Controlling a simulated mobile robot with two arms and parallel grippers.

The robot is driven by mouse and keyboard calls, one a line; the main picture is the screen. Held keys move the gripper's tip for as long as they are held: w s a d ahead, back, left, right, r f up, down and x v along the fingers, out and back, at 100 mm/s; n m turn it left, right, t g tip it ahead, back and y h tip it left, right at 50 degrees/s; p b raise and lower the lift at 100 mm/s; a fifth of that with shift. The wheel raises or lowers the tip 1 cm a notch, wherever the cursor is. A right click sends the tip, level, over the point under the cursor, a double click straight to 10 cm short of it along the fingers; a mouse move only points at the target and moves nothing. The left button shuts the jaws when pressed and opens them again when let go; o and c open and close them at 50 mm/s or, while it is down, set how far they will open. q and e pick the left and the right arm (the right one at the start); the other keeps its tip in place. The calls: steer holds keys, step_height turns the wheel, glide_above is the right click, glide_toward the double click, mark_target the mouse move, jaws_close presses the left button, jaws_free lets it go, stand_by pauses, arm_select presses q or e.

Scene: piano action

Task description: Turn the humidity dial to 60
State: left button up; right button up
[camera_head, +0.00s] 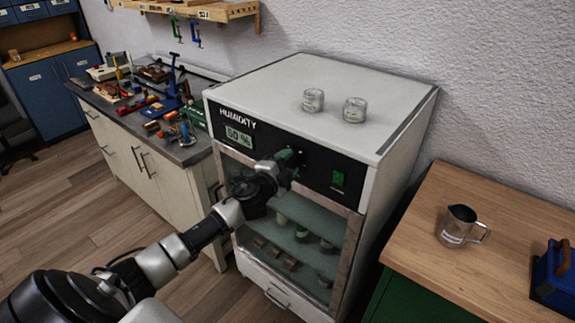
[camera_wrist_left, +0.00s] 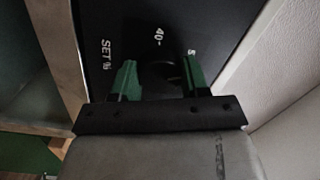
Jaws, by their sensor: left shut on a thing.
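The humidity cabinet (camera_head: 262,139) has a black front panel with "HUMIDITY" lettering. Its small display (camera_head: 238,136) shows a percentage whose first digit I cannot read surely. My left gripper (camera_head: 290,160) is at the panel, right of the display, and covers the dial in the head view. In the left wrist view the green fingers (camera_wrist_left: 159,72) stand on both sides of the dark dial (camera_wrist_left: 158,80) and are shut on it. "SET %", "40" and part of another number show around it; the dial's pointer cannot be made out. My right gripper is not in view.
A green switch (camera_head: 338,179) is on the panel, right of my gripper. Two jars (camera_head: 313,100) stand on the cabinet top. A cluttered workbench (camera_head: 185,151) is at the left. A wooden-topped counter (camera_head: 425,270) with a metal pitcher (camera_head: 459,226) is at the right.

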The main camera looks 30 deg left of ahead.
arm_select(q)
steer(key=m+b, duration=0.1)
steer(key=m, duration=0.4)
steer(key=shift+f+m+b, duration=0.1)
steer(key=shift+m+b, duration=0.25)
steer(key=shift+m, duration=0.05)
steer(key=m, duration=0.3)
steer(key=m+h+b, duration=0.1)
steer(key=m, duration=0.2)
steer(key=shift+t, duration=0.3)
steer(key=o, duration=0.9)
steer(key=shift+s+a+f+b, duration=0.15)
steer(key=shift+s+b, duration=0.65)
steer(key=shift+s, duration=1.9)
steer(key=shift+s+a+f+b, duration=0.15)
steer(key=shift+s+b, duration=0.6)
steer(key=shift+s, duration=1.95)
